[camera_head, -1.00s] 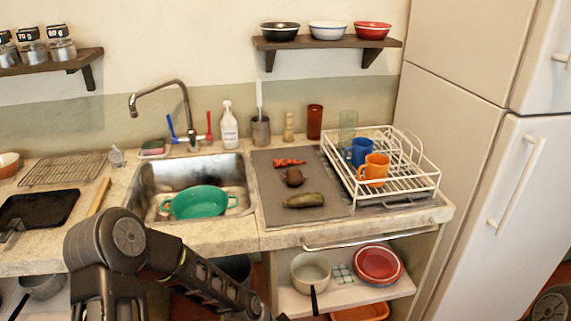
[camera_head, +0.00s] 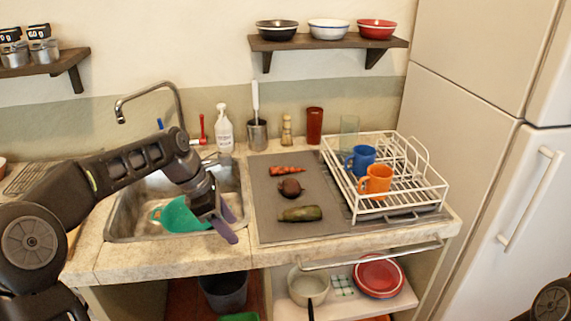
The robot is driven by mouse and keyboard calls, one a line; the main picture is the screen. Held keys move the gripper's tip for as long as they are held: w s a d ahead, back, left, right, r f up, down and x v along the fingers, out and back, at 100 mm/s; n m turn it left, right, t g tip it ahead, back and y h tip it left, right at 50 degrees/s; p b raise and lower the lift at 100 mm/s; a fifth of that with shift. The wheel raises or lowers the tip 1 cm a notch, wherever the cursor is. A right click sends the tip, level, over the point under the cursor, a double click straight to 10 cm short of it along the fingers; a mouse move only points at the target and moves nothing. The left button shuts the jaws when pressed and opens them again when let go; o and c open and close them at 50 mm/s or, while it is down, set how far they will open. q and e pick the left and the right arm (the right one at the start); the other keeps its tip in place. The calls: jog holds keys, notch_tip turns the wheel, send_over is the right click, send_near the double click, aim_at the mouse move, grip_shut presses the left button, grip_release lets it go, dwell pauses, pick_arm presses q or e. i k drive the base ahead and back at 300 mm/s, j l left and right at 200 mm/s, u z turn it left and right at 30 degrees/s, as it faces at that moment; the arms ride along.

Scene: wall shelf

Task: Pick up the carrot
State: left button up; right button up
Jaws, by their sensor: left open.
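The carrot (camera_head: 287,171) is small and orange-red and lies at the back of the grey mat (camera_head: 270,225) on the counter. A dark round vegetable (camera_head: 290,188) and a longer green one (camera_head: 300,214) lie in front of it on the same mat. My left gripper (camera_head: 228,222) is open and empty over the right front part of the sink, left of the mat and apart from the carrot. Its fingers point down and to the right. My left arm covers part of the sink and the green colander (camera_head: 178,216). My right gripper is not in view.
A white dish rack (camera_head: 425,187) with a blue mug (camera_head: 360,158) and an orange mug (camera_head: 375,181) stands right of the mat. Behind the mat are a soap bottle (camera_head: 225,134), a grey holder (camera_head: 257,136) and a red cup (camera_head: 314,124). The tap (camera_head: 150,92) rises behind the sink.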

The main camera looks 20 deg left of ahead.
aim_at(274, 170)
jog(key=i, duration=1.15)
